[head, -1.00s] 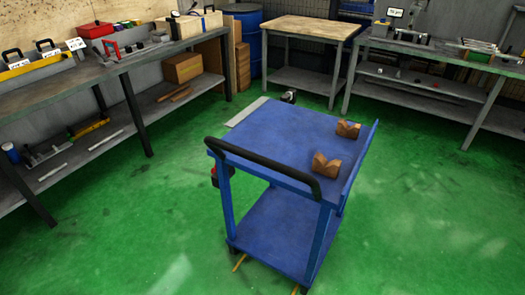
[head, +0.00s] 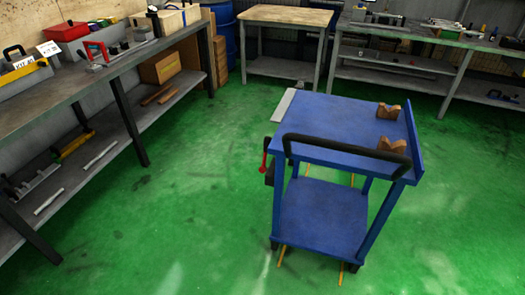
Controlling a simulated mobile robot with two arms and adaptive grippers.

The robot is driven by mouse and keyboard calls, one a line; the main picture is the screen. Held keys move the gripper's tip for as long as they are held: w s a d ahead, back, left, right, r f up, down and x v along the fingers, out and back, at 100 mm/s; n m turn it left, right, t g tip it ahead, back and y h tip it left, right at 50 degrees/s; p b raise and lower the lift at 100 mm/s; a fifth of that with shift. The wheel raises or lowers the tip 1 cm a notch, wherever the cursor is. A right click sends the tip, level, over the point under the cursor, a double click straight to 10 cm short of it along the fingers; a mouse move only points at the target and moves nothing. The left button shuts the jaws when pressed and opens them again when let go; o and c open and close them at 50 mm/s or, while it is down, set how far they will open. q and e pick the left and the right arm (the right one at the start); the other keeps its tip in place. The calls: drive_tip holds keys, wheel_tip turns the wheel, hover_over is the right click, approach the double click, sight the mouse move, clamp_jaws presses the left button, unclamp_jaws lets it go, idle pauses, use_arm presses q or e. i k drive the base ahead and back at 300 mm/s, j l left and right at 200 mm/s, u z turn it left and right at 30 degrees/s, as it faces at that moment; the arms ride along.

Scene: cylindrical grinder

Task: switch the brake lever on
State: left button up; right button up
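A blue cart (head: 318,216) with a black push handle (head: 345,150) stands on the green floor, right of the middle in the head view. A red lever (head: 264,158) with a round knob at its top sticks up at the cart's left side. It sits by a small dark box (head: 269,175) on the cart's near left leg. I take this to be the brake lever. Neither of my grippers is in view.
Two brown V-shaped blocks (head: 390,111) and a grey flat strip (head: 284,105) are at the cart's top. A long workbench (head: 100,85) runs along the left. A wooden-topped table (head: 287,16) stands behind. Green floor (head: 190,200) is clear between bench and cart.

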sight(267, 140)
drive_tip(key=j+z, duration=0.1)
drive_tip(key=j, duration=0.2)
drive_tip(key=i+l, duration=0.1)
drive_tip(key=i, duration=0.5)
drive_tip(key=i+l, duration=0.1)
drive_tip(key=i, duration=0.55)
drive_tip(key=i+u, duration=0.1)
drive_tip(key=i, duration=0.5)
drive_tip(key=l, duration=0.1)
